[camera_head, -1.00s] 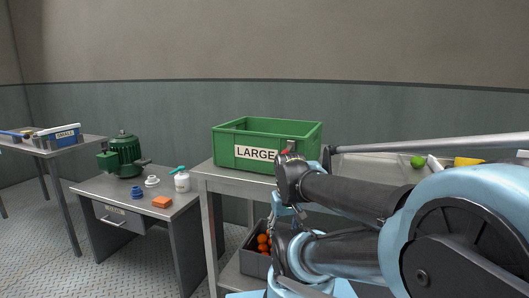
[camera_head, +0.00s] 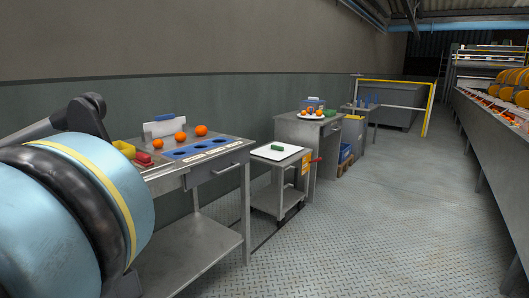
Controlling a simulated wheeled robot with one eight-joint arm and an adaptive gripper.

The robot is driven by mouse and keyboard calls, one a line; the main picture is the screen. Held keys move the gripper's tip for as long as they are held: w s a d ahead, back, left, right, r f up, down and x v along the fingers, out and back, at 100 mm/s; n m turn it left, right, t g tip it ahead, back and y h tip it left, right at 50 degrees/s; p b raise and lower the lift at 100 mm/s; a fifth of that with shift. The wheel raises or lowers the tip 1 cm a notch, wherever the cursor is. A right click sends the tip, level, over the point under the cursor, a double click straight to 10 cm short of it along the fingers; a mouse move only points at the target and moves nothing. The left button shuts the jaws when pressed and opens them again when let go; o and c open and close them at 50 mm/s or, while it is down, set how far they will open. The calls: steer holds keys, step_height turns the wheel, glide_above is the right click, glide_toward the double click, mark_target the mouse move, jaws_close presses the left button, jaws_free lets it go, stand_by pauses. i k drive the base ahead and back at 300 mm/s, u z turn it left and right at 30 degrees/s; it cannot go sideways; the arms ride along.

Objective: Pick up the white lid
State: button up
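I cannot make out a white lid in the head camera view now. My gripper is not in this view. Only thick blue and black links of my arm fill the left side, and they hide what lies behind them.
A steel table (camera_head: 217,186) with oranges (camera_head: 201,131), a yellow container (camera_head: 124,149) and a blue strip with holes (camera_head: 197,150) stands right of my arm. Beyond it are a white-topped cart (camera_head: 264,153) and a cabinet (camera_head: 296,138). A conveyor (camera_head: 490,125) runs along the right. The middle floor is clear.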

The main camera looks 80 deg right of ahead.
mark_target(278, 151)
steer(key=z, duration=3.2)
steer(key=k, duration=1.3)
steer(key=z, duration=0.45)
steer(key=i, duration=0.9)
steer(key=z, duration=0.75)
steer(key=i, duration=1.05)
steer(key=z, duration=0.2)
